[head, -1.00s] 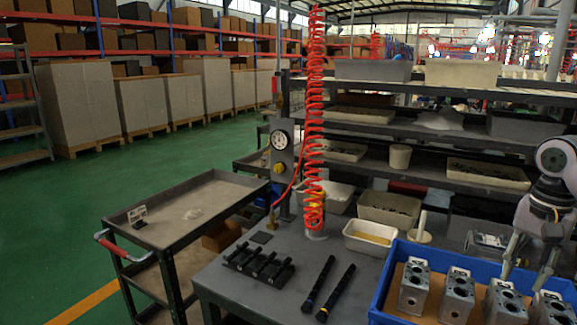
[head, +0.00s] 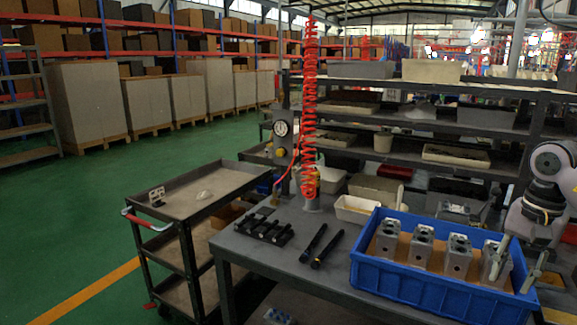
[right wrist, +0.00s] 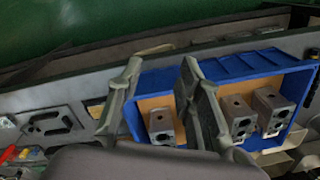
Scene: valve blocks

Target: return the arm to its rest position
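My right gripper (head: 516,264) is at the right end of the blue crate (head: 420,288) in the head view. Its fingers are apart with nothing between them; one overlaps the rightmost valve block (head: 491,262) in the picture. Several grey metal valve blocks (head: 422,246) stand in a row in the crate on a brown base. In the right wrist view my open fingers (right wrist: 162,64) cross the crate (right wrist: 255,66), with a valve block (right wrist: 162,127) visible beyond the gap. I cannot tell how far the fingers are from the crate. My left gripper is not in view.
The crate is on a grey table (head: 262,257) with black bars (head: 313,243) and a black rack (head: 264,230). A red coiled hose (head: 309,110) hangs behind. A shelf rack (head: 450,130) stands at the back, a cart (head: 200,190) at left. The green floor (head: 60,220) is open.

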